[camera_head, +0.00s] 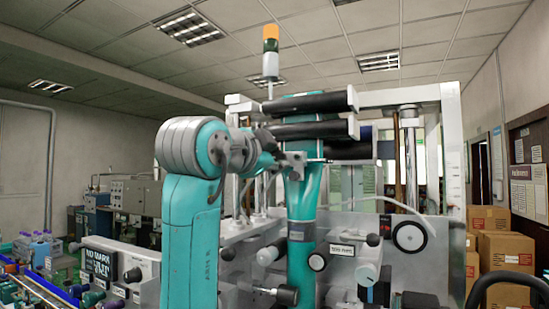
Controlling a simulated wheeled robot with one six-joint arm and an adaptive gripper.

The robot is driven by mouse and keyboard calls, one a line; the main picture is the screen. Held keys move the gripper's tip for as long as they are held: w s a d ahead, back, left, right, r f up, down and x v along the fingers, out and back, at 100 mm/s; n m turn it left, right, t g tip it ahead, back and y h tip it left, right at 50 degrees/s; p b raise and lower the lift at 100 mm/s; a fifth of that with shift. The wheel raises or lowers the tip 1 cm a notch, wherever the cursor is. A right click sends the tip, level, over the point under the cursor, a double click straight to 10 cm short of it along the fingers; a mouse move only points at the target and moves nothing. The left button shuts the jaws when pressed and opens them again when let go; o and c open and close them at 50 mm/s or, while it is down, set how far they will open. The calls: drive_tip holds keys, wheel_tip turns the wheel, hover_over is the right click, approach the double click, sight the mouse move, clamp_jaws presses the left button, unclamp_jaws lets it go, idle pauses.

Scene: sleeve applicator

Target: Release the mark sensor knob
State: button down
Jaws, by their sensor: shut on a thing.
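My gripper (303,159) is at the end of my teal arm, in front of the teal sleeve film (304,205) and just below the black rollers. It is shut on a small part there, at the place of the mark sensor knob. The gripper and its wrist hide most of the knob, so its shape and setting cannot be made out. The sleeve applicator (345,245) fills the middle and right, with its film running down from the rollers.
Black rollers (310,104) stick out just above my gripper. Dark knobs, a round white dial (410,237) and a black-ended handle (286,295) stand out from the machine's front.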

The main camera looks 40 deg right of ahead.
drive_tip(key=n, duration=0.4)
drive_tip(key=shift+n, duration=0.3)
drive_tip(key=n, duration=0.4)
drive_tip(key=shift+n, duration=0.3)
drive_tip(key=n, duration=0.4)
drive_tip(key=shift+n, duration=0.3)
drive_tip(key=n, duration=0.4)
drive_tip(key=shift+n, duration=0.6)
drive_tip(key=c, duration=0.8)
unclamp_jaws()
drive_tip(key=shift+a, duration=0.1)
